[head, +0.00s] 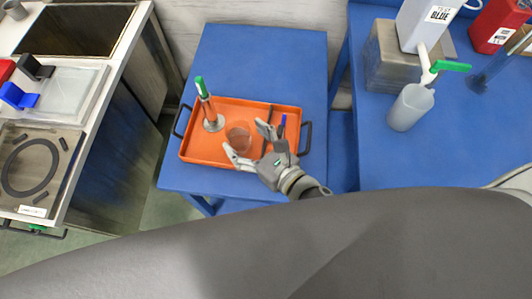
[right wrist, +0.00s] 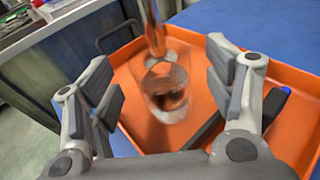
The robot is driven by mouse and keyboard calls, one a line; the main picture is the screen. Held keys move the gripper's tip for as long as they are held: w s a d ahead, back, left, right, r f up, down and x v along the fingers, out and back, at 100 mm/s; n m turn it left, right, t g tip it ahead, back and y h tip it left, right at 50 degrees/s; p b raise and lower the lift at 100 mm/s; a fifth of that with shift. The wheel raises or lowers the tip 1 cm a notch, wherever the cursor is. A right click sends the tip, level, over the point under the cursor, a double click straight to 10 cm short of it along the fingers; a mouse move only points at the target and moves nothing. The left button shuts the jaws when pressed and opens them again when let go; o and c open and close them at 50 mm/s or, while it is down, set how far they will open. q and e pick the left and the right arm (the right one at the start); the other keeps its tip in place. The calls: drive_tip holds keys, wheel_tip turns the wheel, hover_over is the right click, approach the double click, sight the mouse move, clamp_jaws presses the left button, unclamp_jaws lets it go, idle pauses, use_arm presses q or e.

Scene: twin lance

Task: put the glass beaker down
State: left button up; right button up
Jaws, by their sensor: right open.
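The clear glass beaker (head: 238,138) stands upright in the orange tray (head: 193,150), near its middle. It also shows in the right wrist view (right wrist: 166,92), between my two spread fingers and a little beyond them. My right gripper (head: 246,138) is open, with its fingertips to either side of the beaker. Clear gaps show between fingers and glass in the right wrist view. My left gripper is not in view.
The blue table (head: 262,65) is bare behind the tray.

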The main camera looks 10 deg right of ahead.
drive_tip(key=b+v, duration=0.1)
drive_tip(key=v, duration=0.7)
drive_tip(key=shift+s+d, duration=0.15)
drive_tip(key=shift+s, duration=0.05)
idle(0.4)
